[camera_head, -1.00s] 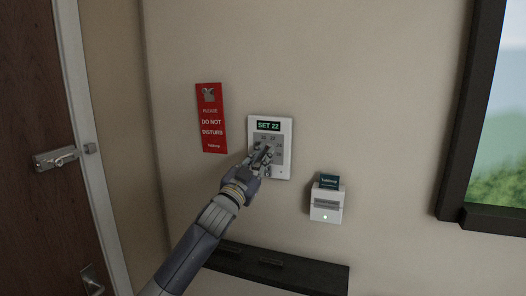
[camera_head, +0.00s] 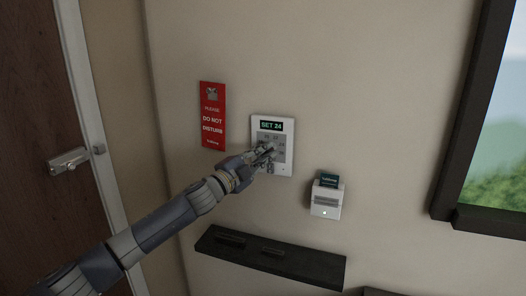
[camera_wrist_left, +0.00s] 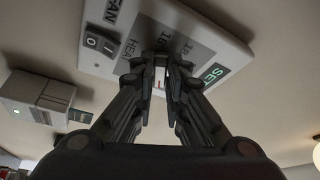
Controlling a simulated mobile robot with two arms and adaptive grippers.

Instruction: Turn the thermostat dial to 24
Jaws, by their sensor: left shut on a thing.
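The white thermostat (camera_head: 287,165) is fixed to the wall, with a grey dial face and a green display (camera_head: 271,126) that reads SET 24. My left gripper (camera_head: 268,152) is at the middle of the thermostat, shut on the dial, which its fingers mostly hide. In the left wrist view the fingers (camera_wrist_left: 161,75) close in front of the thermostat (camera_wrist_left: 190,25), and the dial between them is hardly visible. My right gripper is not in view.
A red do-not-disturb sign (camera_head: 212,115) hangs left of the thermostat. A white card holder (camera_head: 326,202) with a dark card is at lower right. A dark shelf (camera_head: 300,264) is below. A door (camera_head: 40,120) is at left, a framed window or picture (camera_head: 455,150) at right.

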